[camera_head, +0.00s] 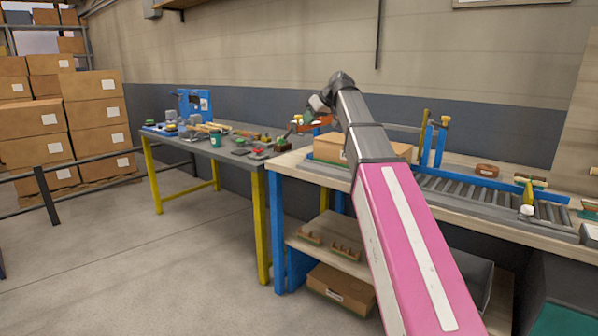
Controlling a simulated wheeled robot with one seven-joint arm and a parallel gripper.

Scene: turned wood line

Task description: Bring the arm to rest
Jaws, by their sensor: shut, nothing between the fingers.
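My arm reaches up from the bottom right, with a pink link and a dark grey joint, and bends over at its top. My gripper (311,114) shows small at the far end, left of the bend, above the place where the two benches meet. It is shut and empty. Its fingertips are hard to make out against the items behind. My arm hides part of the right bench and a cardboard box (328,146) on it.
The left bench (228,141) has yellow legs and holds several small tools and parts. The right bench (293,160) has blue legs, a roller conveyor (460,190) and a lower shelf (310,249). Stacked cartons (95,122) stand behind a dark rail (48,196). The floor at left is clear.

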